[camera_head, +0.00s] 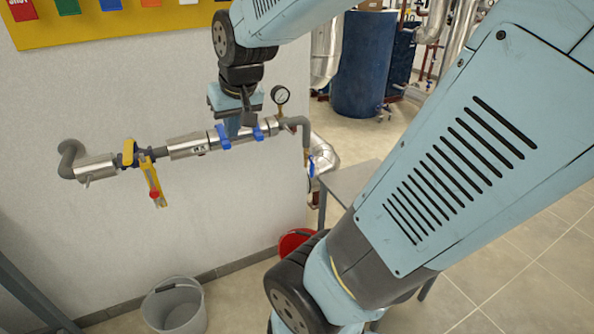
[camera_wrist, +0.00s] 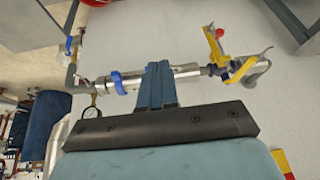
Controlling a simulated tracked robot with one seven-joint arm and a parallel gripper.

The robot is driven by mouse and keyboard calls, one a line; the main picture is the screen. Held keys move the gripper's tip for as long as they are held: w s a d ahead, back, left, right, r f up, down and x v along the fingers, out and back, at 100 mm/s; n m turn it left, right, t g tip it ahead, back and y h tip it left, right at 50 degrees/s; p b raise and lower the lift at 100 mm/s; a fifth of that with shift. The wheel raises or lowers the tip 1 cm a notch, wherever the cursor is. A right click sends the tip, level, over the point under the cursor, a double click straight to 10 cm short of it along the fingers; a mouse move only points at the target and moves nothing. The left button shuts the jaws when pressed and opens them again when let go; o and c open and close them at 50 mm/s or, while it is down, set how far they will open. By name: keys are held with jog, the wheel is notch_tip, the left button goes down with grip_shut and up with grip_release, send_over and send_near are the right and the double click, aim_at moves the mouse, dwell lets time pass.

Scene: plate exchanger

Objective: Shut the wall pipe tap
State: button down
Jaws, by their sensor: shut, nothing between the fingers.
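A metal-clad pipe (camera_head: 188,146) runs along the white wall in the head view; it also crosses the wrist view (camera_wrist: 186,73). Blue handle parts (camera_head: 222,138) show on it, on both sides of my fingers. A blue part also shows left of my fingers in the wrist view (camera_wrist: 118,83). A yellow fitting (camera_head: 151,180) with a red spot hangs from the pipe further left. My gripper (camera_head: 232,128) is shut and empty, its fingertips (camera_wrist: 158,66) close in front of the pipe. I cannot tell whether they touch it. Which fitting is the tap is unclear.
A pressure gauge (camera_head: 280,95) stands at the pipe's right part. A grey bucket (camera_head: 174,306) and a red bucket (camera_head: 294,241) are on the floor below. A grey table (camera_head: 349,180) stands to the right. A yellow board (camera_head: 120,25) hangs above.

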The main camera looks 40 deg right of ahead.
aim_at(312, 167)
jog(key=w+d+f+m+g+h, duration=0.1)
jog(key=w+d+f+m+h, duration=0.1)
jog(key=w+d+f, duration=1.05)
jog(key=w+d+f+g+h, duration=0.1)
jog(key=d+f+h, duration=0.3)
jog(key=d+f, duration=0.9)
jog(key=shift+w+d+f+h, duration=0.3)
jog(key=shift+w+f+h, duration=0.1)
jog(key=shift+f, duration=1.7)
jog(key=w+d+f, duration=0.1)
jog(key=d+f, duration=0.7)
jog(key=d, duration=0.1)
jog(key=shift+w+d, duration=0.2)
jog(key=shift+w, duration=0.1)
